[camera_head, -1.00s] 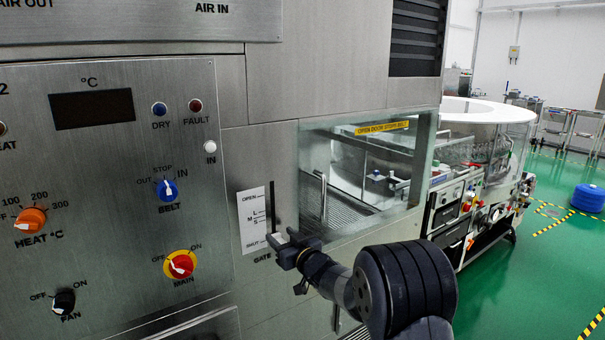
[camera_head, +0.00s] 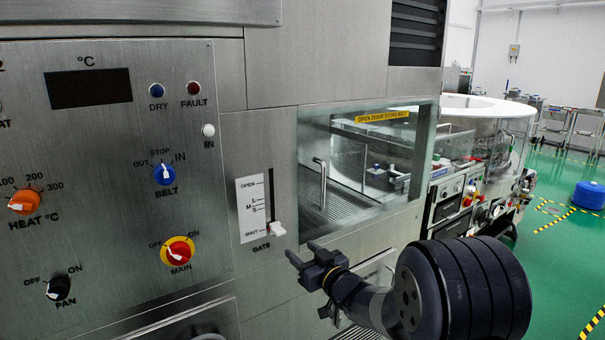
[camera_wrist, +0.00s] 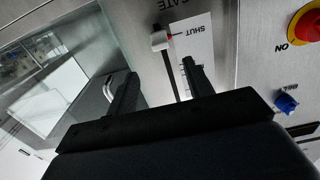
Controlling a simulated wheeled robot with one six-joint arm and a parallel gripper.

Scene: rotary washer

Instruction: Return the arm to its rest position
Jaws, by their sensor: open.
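My gripper (camera_head: 303,254) is open and empty in the head view, in front of the steel machine, to the lower right of the gate lever. In the wrist view its two black fingers (camera_wrist: 158,82) point toward the panel with a gap between them. The white gate lever knob (camera_head: 277,229) sits at the bottom of its slot, beside the SHUT mark. It also shows in the wrist view (camera_wrist: 159,40), apart from the fingers.
The control panel with the belt knob (camera_head: 164,174) and red main switch (camera_head: 178,251) is on the left. A glass door with a handle (camera_head: 322,184) is right of the gate scale. Open green floor (camera_head: 560,275) lies to the right, with a blue drum (camera_head: 588,196).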

